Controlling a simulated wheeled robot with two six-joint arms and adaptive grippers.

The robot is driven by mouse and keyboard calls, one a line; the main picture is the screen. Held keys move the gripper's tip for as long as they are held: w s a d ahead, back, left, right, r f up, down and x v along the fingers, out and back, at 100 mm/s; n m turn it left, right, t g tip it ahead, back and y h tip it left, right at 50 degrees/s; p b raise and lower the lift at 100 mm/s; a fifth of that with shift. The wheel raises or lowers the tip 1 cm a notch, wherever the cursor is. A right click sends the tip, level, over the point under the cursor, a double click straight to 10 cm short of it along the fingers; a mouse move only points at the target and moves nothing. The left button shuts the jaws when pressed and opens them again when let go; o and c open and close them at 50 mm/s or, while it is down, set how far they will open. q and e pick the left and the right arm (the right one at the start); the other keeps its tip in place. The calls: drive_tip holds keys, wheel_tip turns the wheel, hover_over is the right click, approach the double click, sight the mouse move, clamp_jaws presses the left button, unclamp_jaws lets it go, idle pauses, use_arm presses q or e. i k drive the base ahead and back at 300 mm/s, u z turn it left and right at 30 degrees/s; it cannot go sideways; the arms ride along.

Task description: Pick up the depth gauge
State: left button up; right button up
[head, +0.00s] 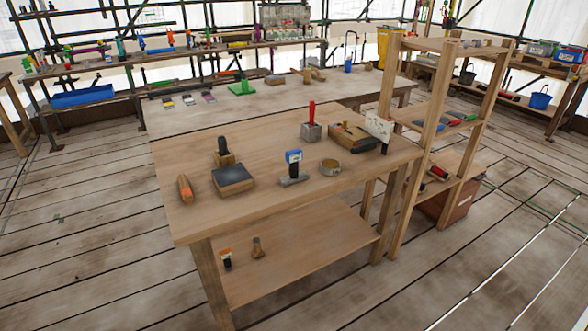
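What looks like the depth gauge (293,158) stands upright near the front edge of the wooden workbench (250,199). It has a blue head with a pale display, a dark stem and a flat grey foot on the bench top. A round, tape-like ring (330,166) lies just right of it, apart from it. Neither of my grippers is in the head view.
Left of the gauge are a dark-topped block (233,180) and a wooden-orange tool (185,189). Behind it stands a grey block with a red handle (311,130). A wooden shelf rack (440,110) stands at the bench's right end. The plank floor (80,250) in front is clear.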

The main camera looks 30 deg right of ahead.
sight(293, 157)
drive_tip(key=u, duration=3.7)
drive_tip(key=k, duration=2.35)
drive_tip(key=z, duration=0.9)
